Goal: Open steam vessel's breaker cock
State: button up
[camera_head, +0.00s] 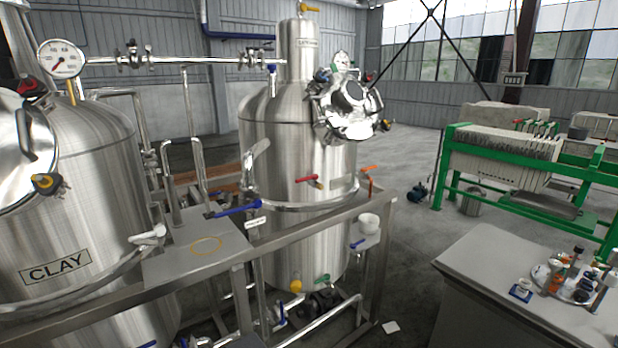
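A tall steel vessel (290,150) with a narrow domed neck (297,50) stands in the middle. A small tag on the neck is too small to read for certain. A yellow-handled cock (309,8) sits at the top of the neck, its handle pointing right. A red-handled cock (307,179) and an orange-handled one (369,168) are lower on the vessel's front and right. I cannot tell from labels which is the breaker cock, or whether any is open. My gripper is not in view.
A steel vessel marked CLAY (85,225) stands at left with a pressure gauge (62,58). A steel rail (300,238) and a small platform (195,250) with a blue lever (235,210) lie in front. A bench (500,290) and green-framed press (520,160) are at right.

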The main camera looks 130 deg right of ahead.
aim_at(305, 179)
jog(key=z, duration=4.6)
jog(key=i, duration=1)
jog(key=z, duration=0.05)
